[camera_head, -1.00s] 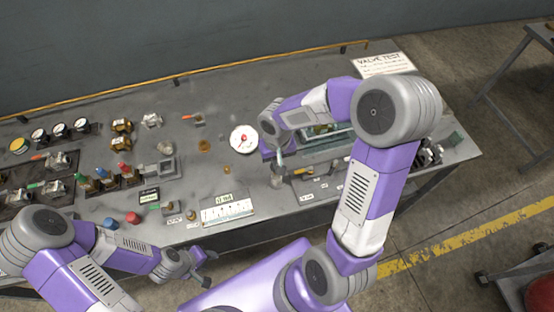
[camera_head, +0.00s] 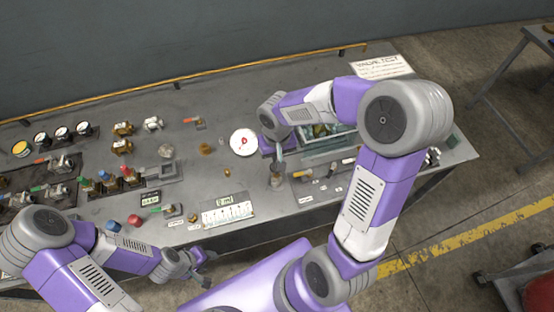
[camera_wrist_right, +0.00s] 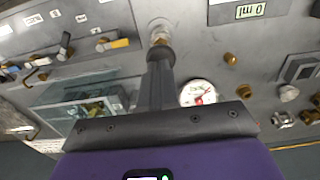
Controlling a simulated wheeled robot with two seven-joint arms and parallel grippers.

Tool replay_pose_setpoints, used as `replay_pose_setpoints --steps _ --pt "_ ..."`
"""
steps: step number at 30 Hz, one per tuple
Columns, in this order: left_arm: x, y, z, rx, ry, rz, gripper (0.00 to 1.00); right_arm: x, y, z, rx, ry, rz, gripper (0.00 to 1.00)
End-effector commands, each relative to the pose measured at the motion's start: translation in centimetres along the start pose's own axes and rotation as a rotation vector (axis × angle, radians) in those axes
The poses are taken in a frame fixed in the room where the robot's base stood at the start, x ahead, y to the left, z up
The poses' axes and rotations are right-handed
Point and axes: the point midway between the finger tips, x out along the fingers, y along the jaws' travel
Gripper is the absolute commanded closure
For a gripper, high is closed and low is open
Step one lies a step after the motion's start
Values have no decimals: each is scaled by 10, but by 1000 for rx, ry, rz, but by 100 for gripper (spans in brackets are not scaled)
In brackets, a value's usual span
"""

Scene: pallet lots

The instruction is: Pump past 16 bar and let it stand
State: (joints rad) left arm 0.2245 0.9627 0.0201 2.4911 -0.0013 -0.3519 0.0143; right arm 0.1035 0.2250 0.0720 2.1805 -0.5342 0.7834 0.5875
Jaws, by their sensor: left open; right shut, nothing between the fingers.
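A round white gauge (camera_head: 243,142) with a red mark lies face up in the middle of the bench; it also shows in the right wrist view (camera_wrist_right: 198,92). Its reading is too small to tell. My right gripper (camera_head: 279,154) points down just right of the gauge, above a grey upright cylinder (camera_head: 277,177). In the right wrist view my right gripper (camera_wrist_right: 158,62) is shut and empty, its tips close to a brass-coloured fitting (camera_wrist_right: 160,37); contact cannot be told. My left gripper (camera_head: 207,268) is open and empty in front of the bench edge.
A clear-sided tray (camera_head: 325,150) stands right of the cylinder, partly behind my right arm. A white panel with a small display (camera_head: 228,212) lies at the front edge. Valves (camera_head: 122,128), coloured-top fittings (camera_head: 105,181) and small gauges (camera_head: 62,133) fill the left side. A sign (camera_head: 381,66) lies at the back.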

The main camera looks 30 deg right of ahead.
Motion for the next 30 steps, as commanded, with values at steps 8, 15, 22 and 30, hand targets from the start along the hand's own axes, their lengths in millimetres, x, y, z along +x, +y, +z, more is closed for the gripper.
replay_pose_setpoints --steps 8,15,22,30 --pt "-6 2 1 -1 -1 0 57 -62 0 -2 0 8 -3 100" --pt "-8 3 1 -1 -1 0 57 -82 0 -2 0 6 -1 100" --pt "-8 3 1 -1 -1 0 57 -83 0 -1 0 4 -1 100" --pt "-8 3 1 -1 -1 0 57 -83 0 -1 0 5 -1 100"
